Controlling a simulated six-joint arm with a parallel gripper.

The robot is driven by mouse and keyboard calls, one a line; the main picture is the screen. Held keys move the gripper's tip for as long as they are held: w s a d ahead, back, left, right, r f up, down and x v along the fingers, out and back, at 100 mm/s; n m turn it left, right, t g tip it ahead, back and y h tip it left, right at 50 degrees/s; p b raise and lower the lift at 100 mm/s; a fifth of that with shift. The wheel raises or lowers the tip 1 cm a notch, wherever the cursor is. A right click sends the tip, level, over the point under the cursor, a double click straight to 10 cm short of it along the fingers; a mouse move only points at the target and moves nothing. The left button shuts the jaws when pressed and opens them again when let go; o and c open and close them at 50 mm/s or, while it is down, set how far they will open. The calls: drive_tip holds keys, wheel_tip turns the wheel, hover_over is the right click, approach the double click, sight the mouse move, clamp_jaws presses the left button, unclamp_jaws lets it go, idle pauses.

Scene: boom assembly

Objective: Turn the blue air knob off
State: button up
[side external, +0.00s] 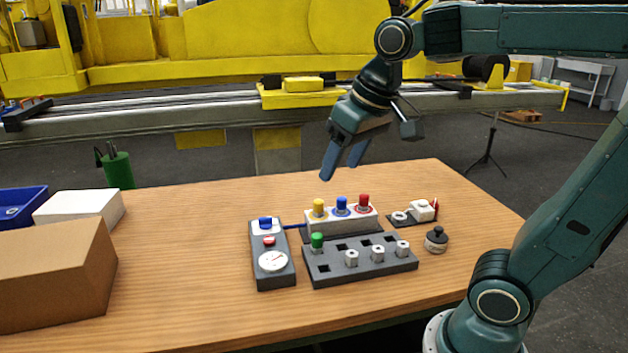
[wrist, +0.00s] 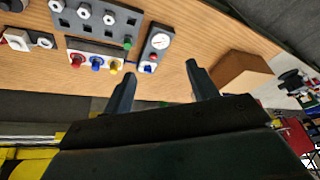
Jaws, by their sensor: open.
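The blue air knob (side external: 265,223) sits at the top of a dark grey panel (side external: 256,265) that also carries a red button (side external: 269,241) and a round white gauge (side external: 272,261). In the wrist view the panel's blue knob (wrist: 149,69) is small, and its exact turn angle cannot be told. My gripper (side external: 342,172) is open and empty, above the back of the table, up and to the right of the knob. In the wrist view its two fingers (wrist: 160,85) are spread apart, with the panel beyond them. Nothing hides the knob in the side view.
Beside the panel, a white block (side external: 341,224) holds yellow, blue and red knobs. In front is a grey tray (side external: 360,262) with a green knob and several metal fittings. A cardboard box (side external: 55,275), white box (side external: 80,207) and blue bin (side external: 22,207) stand left. A black round part (side external: 436,240) lies right.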

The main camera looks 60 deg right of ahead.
drive_tip(key=w+d+m+g, duration=0.1)
drive_tip(key=w+d+m, duration=0.15)
drive_tip(key=w, duration=0.75)
drive_tip(key=m+g, duration=0.3)
drive_tip(key=m, duration=0.2)
hover_over(265, 222)
wheel_tip(265, 222, down, 15)
drive_tip(key=shift+w+d+r+n, duration=0.15)
drive_tip(key=shift+w+d+n, duration=0.1)
drive_tip(key=shift+d, duration=0.1)
drive_tip(key=shift+f, duration=0.2)
wheel_tip(265, 222, down, 13)
drive_tip(key=shift+f, duration=0.2)
drive_tip(key=c, duration=1)
